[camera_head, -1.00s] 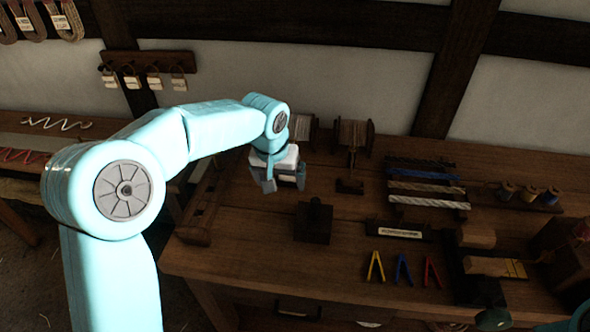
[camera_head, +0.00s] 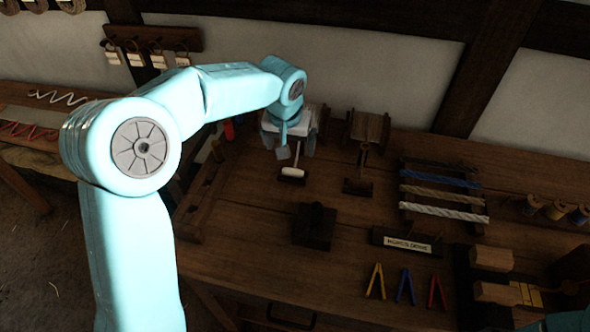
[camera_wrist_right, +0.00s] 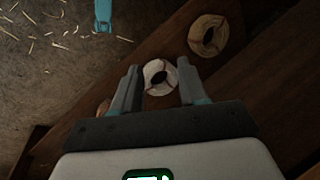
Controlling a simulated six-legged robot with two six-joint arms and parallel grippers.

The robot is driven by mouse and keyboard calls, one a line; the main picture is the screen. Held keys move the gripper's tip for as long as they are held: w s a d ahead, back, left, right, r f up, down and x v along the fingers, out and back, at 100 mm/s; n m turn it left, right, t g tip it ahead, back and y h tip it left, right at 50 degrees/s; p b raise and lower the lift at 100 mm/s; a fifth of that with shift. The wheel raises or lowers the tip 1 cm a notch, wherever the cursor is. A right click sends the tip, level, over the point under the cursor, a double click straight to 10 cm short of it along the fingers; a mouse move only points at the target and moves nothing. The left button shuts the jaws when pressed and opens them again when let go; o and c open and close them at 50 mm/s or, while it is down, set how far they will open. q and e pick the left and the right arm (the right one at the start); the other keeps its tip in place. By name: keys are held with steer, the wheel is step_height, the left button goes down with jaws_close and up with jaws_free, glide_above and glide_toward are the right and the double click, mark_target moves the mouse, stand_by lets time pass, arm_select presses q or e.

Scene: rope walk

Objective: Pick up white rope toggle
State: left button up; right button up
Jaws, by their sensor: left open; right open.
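The white rope toggle (camera_head: 293,172) appears as a small pale cylinder on a dark holder on the bench, in the head view. My left gripper (camera_head: 296,152) is just above and behind it in the picture, pointing down with its fingers apart and nothing between them. I cannot tell the exact height gap. My right gripper (camera_wrist_right: 158,92) shows in the right wrist view with its fingers apart. A pale ring-shaped coil (camera_wrist_right: 160,77) shows beyond those fingers, apart from them.
A dark block (camera_head: 315,226) stands in front of the toggle. Right of it are a rack of rope lengths (camera_head: 443,208), a labelled plaque (camera_head: 406,242) and yellow (camera_head: 376,281), blue (camera_head: 405,287) and red (camera_head: 437,292) V-shaped pieces. Bare bench lies around the block.

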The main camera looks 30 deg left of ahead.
arm_select(q)
glide_above(293, 170)
steer(key=s, duration=0.2)
steer(key=x, duration=0.3)
steer(key=s+x, duration=0.1)
steer(key=x, duration=0.1)
steer(key=shift+w+d+f, duration=0.1)
steer(key=shift+d+f, duration=0.15)
steer(key=shift+f, duration=0.1)
steer(key=shift+d+f, duration=0.1)
steer(key=shift+f, duration=0.3)
steer(key=p+x, duration=0.1)
steer(key=x, duration=0.4)
steer(key=shift+f+p, duration=0.15)
steer(key=shift+p, duration=0.2)
steer(key=c, duration=1.1)
